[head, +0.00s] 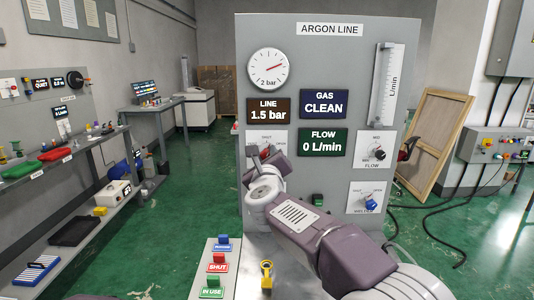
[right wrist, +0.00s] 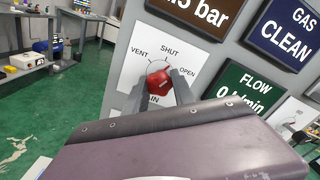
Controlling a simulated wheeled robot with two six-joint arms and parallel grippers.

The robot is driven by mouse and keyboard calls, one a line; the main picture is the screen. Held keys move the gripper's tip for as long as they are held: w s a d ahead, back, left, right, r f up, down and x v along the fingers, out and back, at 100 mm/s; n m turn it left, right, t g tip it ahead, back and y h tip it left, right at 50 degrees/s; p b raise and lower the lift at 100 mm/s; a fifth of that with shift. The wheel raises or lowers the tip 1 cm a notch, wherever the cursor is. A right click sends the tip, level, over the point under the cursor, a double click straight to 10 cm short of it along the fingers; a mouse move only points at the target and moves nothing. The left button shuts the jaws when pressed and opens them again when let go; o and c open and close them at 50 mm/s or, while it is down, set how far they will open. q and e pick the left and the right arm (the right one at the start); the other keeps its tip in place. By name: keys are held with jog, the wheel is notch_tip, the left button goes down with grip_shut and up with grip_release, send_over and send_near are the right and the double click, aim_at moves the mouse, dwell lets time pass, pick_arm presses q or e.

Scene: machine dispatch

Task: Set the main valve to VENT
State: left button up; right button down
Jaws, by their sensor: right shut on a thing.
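The main valve is a red knob (right wrist: 158,84) on a white plate (right wrist: 140,55) marked VENT, SHUT and OPEN in the right wrist view. VENT is at the left, SHUT at the top and OPEN at the right. My right gripper (right wrist: 160,78) is shut on the knob, one finger on each side. The knob's pointing direction is hard to tell. In the head view my right arm hides most of this plate (head: 281,136). My left gripper is not in view.
The ARGON LINE panel (head: 330,30) reads LINE 1.5 bar, GAS CLEAN, FLOW 0 L/min. A black FLOW knob (head: 376,153) and blue welder knob (head: 371,203) sit at its right.

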jog(key=n+p, duration=0.1)
jog(key=n, duration=0.2)
jog(key=shift+r+n+p, duration=0.15)
jog(key=shift+n+p, duration=0.2)
jog(key=shift+n, duration=0.05)
jog(key=n+p, duration=0.2)
jog(key=n, duration=0.2)
jog(key=shift+r+n, duration=0.1)
jog(key=shift+n, duration=0.2)
jog(key=n+p, duration=0.4)
jog(key=n, duration=0.2)
jog(key=shift+n+p, duration=0.9)
jog(key=shift+n, duration=0.5)
jog(key=shift+f, duration=0.2)
jog(key=c, duration=1.1)
grip_release()
jog(key=shift+o, duration=0.2)
jog(key=shift+s, duration=0.1)
